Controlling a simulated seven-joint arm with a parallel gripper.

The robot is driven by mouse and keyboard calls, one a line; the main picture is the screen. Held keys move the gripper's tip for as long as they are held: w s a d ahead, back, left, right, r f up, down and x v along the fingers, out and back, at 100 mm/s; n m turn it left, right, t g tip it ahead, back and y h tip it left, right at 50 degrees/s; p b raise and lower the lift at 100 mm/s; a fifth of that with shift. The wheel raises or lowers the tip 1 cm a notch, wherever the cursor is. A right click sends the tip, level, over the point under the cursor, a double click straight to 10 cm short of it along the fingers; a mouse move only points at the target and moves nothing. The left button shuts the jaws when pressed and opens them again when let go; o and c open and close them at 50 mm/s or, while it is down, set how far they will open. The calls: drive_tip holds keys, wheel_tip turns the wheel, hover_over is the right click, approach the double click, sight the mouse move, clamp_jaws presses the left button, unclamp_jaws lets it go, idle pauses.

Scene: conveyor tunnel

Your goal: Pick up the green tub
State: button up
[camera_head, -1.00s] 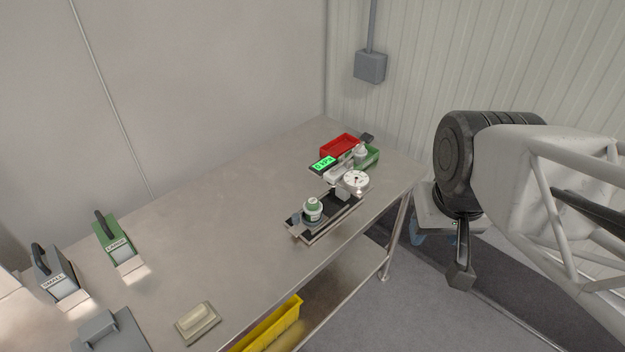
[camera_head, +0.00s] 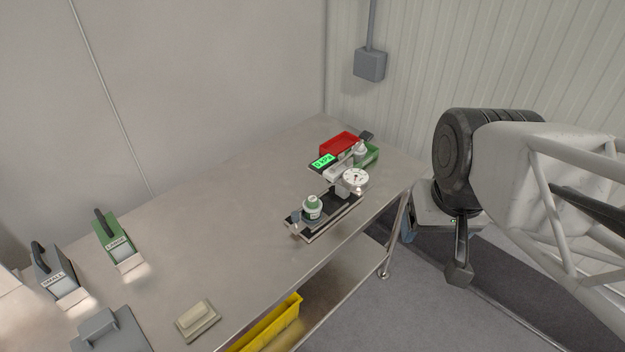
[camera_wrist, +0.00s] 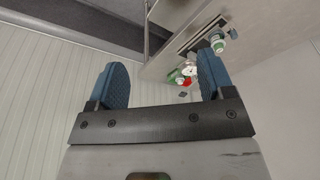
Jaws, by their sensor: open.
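A small white tub with a green top and label (camera_head: 312,208) stands upright on the dark base of the test device (camera_head: 299,229) on the steel table. It also shows in the wrist view, beside the right finger (camera_wrist: 218,44). A green open bin (camera_head: 372,158) sits at the device's far end, holding a pale container. My gripper (camera_wrist: 160,70) is open and empty, its two blue fingers wide apart. In the head view my gripper (camera_head: 408,229) is off the table's right edge, well apart from the tub and mostly hidden by my arm.
The device carries a round dial (camera_head: 355,180) and a green-lit display (camera_head: 323,162) behind the tub. A red bin (camera_head: 340,144) stands at the back. Two handled blocks, one green (camera_head: 118,243) and one grey (camera_head: 55,275), stand at left. The table's middle is clear.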

drive_tip(key=w+a+f+m+g+y, duration=0.1)
drive_tip(key=w+a+f+m+y, duration=0.5)
drive_tip(key=a, duration=0.3)
drive_tip(key=m+t+y, duration=0.4)
drive_tip(key=m+y, duration=0.1)
drive_tip(key=m, duration=0.8)
approach(317, 206)
drive_tip(key=s+a+r, duration=0.5)
drive_tip(key=a+r, duration=0.1)
drive_tip(key=r, duration=0.1)
drive_tip(key=w+f+m+t, duration=0.1)
drive_tip(key=f+m, duration=0.1)
drive_tip(key=f, duration=0.1)
drive_tip(key=w+d+f+m+t+h, duration=0.1)
drive_tip(key=w+f+m, duration=0.1)
drive_tip(key=f+m, duration=0.1)
drive_tip(key=w+f+m+t, duration=0.1)
drive_tip(key=w+f+m, duration=0.1)
drive_tip(key=f, duration=0.1)
drive_tip(key=shift+w+d+f+m+t+h, duration=0.1)
drive_tip(key=shift+d+f+m+t+h, duration=0.2)
drive_tip(key=shift+d+f+m+t, duration=0.1)
drive_tip(key=shift+a, duration=0.1)
drive_tip(key=shift+x, duration=1.2)
drive_tip(key=shift+w, duration=0.1)
